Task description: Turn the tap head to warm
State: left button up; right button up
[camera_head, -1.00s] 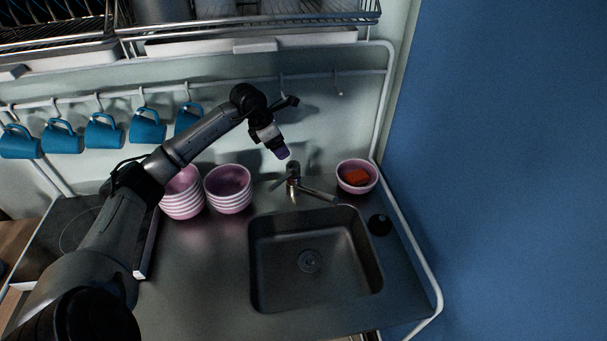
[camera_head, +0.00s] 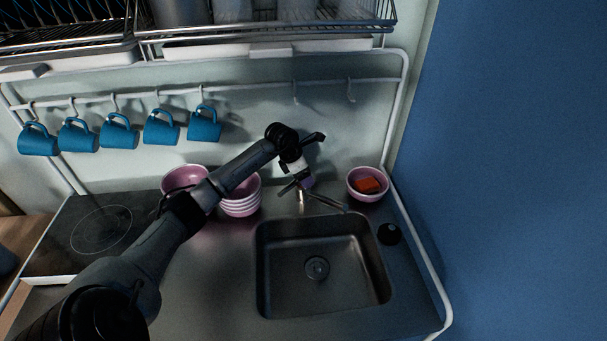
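The tap (camera_head: 302,200) stands at the back edge of the sink (camera_head: 318,268), with its spout reaching right and forward over the basin. Its head is partly hidden by my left gripper (camera_head: 307,184), which points down just above or at the tap head. I cannot tell whether the gripper touches it. The fingers are small and dark here, so I cannot tell whether they are open or shut. My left arm crosses the counter from the lower left. My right gripper is not in view.
A pink bowl (camera_head: 354,190) with an orange-red sponge (camera_head: 367,185) stands right of the tap. Stacks of pink bowls (camera_head: 240,205) stand left of it, close under my arm. Blue mugs (camera_head: 162,128) hang from a rail behind. A dish rack (camera_head: 270,32) is above.

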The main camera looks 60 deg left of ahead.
pick_arm(q)
jog(key=shift+f, duration=0.1)
jog(key=c, duration=1.2)
